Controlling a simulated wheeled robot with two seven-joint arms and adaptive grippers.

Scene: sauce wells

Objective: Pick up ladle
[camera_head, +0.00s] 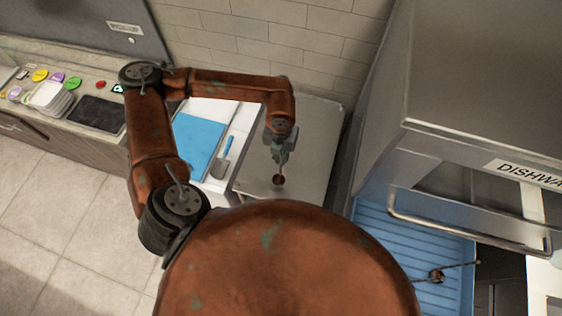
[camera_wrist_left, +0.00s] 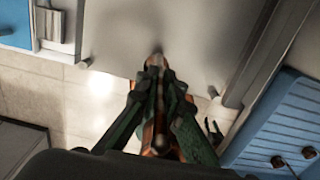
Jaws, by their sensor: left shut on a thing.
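My left gripper (camera_head: 281,160) is over the grey metal counter section and points down. Its jaws are shut on a copper-brown ladle (camera_head: 278,180), whose small round bowl shows just below the fingertips. In the left wrist view the closed fingers (camera_wrist_left: 158,78) fill the middle, with copper-brown parts (camera_wrist_left: 148,137) between them. The fingers hide most of the handle. I cannot tell whether the bowl touches the counter. A second ladle-like utensil (camera_head: 436,276) lies on the blue ribbed rack at the lower right. My right gripper does not show clearly.
The metal counter (camera_head: 318,125) is otherwise bare. A blue board (camera_head: 198,145) and a blue-handled scraper (camera_head: 222,162) lie to its left. The blue rack (camera_head: 385,232) and the steel dishwasher (camera_head: 470,150) stand to the right. Stacked plates (camera_head: 50,97) sit far left.

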